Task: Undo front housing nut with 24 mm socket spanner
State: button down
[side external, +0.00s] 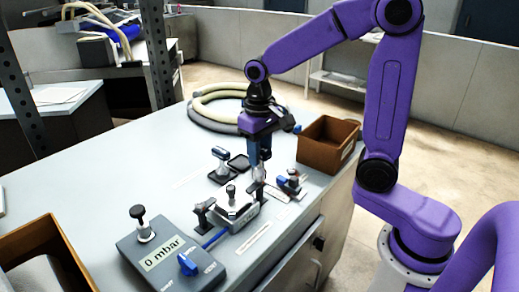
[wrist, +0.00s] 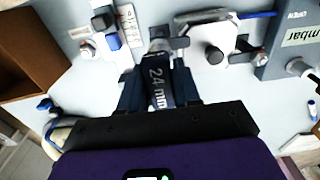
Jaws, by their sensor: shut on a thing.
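My gripper (side external: 260,152) is shut on the 24 mm socket spanner (wrist: 157,80), whose "24 mm" label faces the wrist camera. In the side view the spanner hangs upright, its lower end beside the metal housing (side external: 238,213). In the wrist view the socket end is close to the left end of the housing (wrist: 203,35). The front housing nut cannot be made out; the spanner and fingers cover that area. I cannot tell whether the socket touches a nut.
A grey box reading "0 mbar" (side external: 165,258) is joined to the housing by a blue tube. A brown bin (side external: 328,145) and coiled hose (side external: 200,108) lie farther back. Another bin (side external: 40,250) is front left.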

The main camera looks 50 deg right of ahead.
jog(key=shift+f, duration=0.55)
dwell(0.5)
jog(key=shift+n, duration=1.8)
jog(key=shift+n, duration=1.8)
